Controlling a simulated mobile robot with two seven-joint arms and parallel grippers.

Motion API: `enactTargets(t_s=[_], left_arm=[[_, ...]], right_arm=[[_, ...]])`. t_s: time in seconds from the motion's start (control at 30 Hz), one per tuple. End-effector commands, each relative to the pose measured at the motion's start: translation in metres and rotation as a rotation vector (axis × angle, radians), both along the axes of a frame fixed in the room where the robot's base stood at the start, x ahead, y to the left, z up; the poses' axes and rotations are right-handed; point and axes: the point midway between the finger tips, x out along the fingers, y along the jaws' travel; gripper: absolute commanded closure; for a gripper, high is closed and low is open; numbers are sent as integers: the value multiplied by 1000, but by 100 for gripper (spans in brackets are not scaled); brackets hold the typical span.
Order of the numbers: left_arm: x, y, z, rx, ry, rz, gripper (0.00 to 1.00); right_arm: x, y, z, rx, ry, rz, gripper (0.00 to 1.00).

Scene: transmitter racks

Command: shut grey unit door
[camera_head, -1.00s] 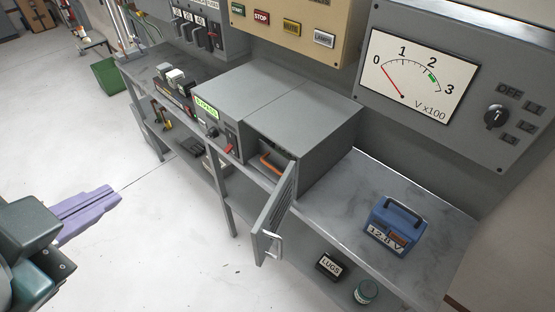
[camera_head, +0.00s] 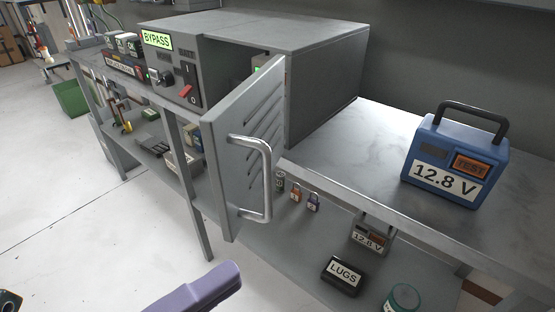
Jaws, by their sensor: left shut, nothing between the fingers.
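The grey unit (camera_head: 325,62) stands on the bench. Its grey slatted door (camera_head: 240,160) hangs open, swung out past the bench's front edge. A metal bar handle (camera_head: 266,180) sits on the door's face near its free edge. My left gripper (camera_head: 222,276) shows as purple fingers at the bottom edge. It is shut and empty, below and in front of the door, and looks apart from it. Most of the left gripper is cut off by the frame. My right gripper is not in view.
A blue 12.8 V meter (camera_head: 455,158) stands on the bench right of the unit. A BYPASS panel (camera_head: 170,62) with a red switch is left of the opening.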

Motion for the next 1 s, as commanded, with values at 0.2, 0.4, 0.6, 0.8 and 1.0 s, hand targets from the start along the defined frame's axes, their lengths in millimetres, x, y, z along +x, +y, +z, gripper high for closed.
enactTargets(t_s=[0.2, 0.4, 0.6, 0.8, 1.0], left_arm=[[18, -20, 4, -3, -7, -4, 100], [48, -51, 3, -4, -6, -3, 100], [73, -64, 1, 3, -3, 0, 100], [83, -42, 2, 0, -1, -1, 100], [86, -36, 2, -3, 0, -1, 100]], right_arm=[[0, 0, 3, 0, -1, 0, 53], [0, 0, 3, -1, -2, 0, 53], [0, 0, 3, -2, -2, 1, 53], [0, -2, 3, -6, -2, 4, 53], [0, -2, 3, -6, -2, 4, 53]])
